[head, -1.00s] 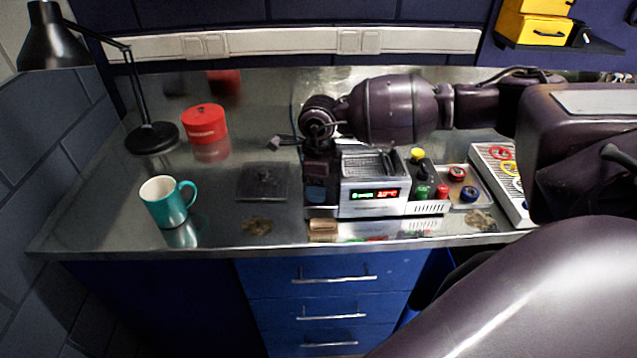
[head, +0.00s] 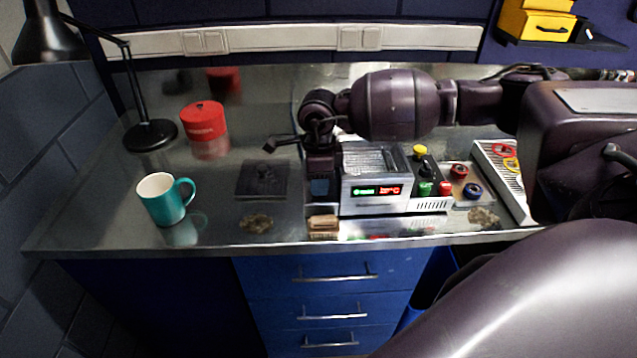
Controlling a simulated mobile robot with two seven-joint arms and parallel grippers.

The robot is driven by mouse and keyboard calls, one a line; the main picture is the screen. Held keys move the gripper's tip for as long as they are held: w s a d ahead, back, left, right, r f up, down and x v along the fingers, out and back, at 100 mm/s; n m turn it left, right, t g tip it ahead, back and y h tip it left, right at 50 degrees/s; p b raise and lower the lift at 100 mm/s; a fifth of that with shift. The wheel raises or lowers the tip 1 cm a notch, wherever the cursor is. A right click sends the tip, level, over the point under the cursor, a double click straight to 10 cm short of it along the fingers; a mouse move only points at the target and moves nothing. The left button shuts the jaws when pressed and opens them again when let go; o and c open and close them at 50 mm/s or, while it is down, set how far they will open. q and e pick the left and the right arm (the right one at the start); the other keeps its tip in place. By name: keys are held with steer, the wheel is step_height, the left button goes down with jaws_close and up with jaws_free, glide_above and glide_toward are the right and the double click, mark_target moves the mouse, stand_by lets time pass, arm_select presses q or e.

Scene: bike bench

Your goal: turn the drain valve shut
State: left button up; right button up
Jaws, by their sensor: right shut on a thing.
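The silver bench unit with a lit green and red display (head: 376,206) stands at the middle of the bench. My right gripper (head: 321,203) points down against the unit's left side. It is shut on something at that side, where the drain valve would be. The valve itself is hidden behind the gripper, so its angle cannot be seen. My left gripper is out of view.
A teal mug (head: 165,201), a red tin (head: 204,122) and a black lamp (head: 151,136) stand on the left. A dark flat plate (head: 262,181) lies left of the gripper. Coloured knobs (head: 459,172) and a white tray (head: 500,178) are on the right.

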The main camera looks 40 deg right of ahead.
steer(key=n+b, duration=0.2)
steer(key=n, duration=0.1)
steer(key=shift+f+n, duration=0.15)
steer(key=shift+n, duration=0.25)
steer(key=n+b, duration=0.2)
steer(key=n, duration=0.2)
steer(key=shift+w+n+b, duration=0.1)
steer(key=shift+n+b, duration=0.6)
steer(key=shift+n, duration=0.5)
arm_select(q)
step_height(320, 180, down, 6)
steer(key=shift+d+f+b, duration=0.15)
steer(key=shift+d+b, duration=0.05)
steer(key=shift+b, duration=0.1)
arm_select(e)
steer(key=shift+r+n, duration=0.2)
steer(key=shift+n, duration=0.5)
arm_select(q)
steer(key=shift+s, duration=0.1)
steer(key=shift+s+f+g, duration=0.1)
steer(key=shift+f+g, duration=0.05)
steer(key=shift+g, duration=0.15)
arm_select(e)
steer(key=o, duration=0.9)
steer(key=shift+a, duration=0.1)
